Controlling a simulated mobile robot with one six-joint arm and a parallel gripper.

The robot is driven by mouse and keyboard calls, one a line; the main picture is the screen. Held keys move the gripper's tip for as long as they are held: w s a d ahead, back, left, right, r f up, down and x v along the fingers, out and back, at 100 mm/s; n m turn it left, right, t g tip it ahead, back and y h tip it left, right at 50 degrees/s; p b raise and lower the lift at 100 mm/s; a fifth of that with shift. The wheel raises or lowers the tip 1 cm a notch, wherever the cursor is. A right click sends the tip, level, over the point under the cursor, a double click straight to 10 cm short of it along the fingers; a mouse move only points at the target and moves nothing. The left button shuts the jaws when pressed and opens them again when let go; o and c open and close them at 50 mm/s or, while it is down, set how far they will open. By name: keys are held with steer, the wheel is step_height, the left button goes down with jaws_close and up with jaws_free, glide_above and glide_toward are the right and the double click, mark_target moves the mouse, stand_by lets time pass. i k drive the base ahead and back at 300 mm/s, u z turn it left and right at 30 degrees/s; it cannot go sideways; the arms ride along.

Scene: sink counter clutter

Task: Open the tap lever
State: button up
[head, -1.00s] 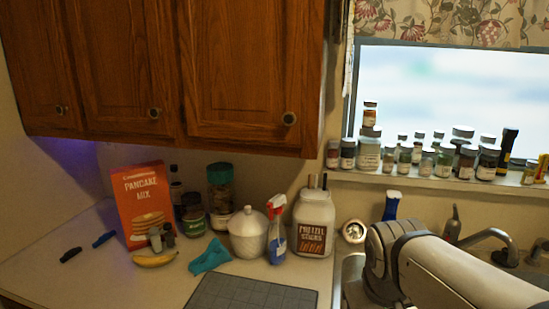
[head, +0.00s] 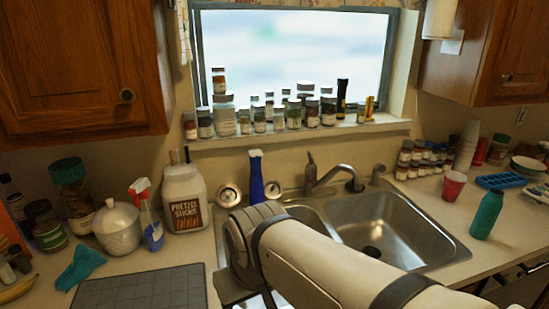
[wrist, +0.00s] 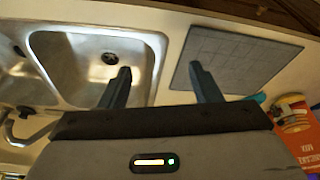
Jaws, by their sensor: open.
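The metal tap (head: 338,178) stands behind the sink, its spout curving to the right. A dark upright piece (head: 310,160), which looks like the lever, rises at the left end of the spout. My gripper (wrist: 160,78) shows in the wrist view with its two fingers wide apart and nothing between them. In that view it is above the counter's front area, between the sink and the grey mat. Part of the tap (wrist: 18,128) shows at the left edge there, away from the fingers. In the head view my arm hides the gripper and part of the left basin.
The double sink (head: 420,235) fills the middle. A teal bottle (head: 487,215) and red cup (head: 453,186) are at right. The grey mat (head: 140,292) and pretzel jar (head: 184,200) are at left. Jars line the windowsill.

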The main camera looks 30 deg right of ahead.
mark_target(311, 161)
steer(key=z, duration=0.05)
steer(key=k, duration=0.55)
steer(key=u, duration=1.9)
steer(key=k, duration=0.85)
steer(key=z, duration=2.25)
steer(key=i, duration=1)
steer(key=z, duration=0.05)
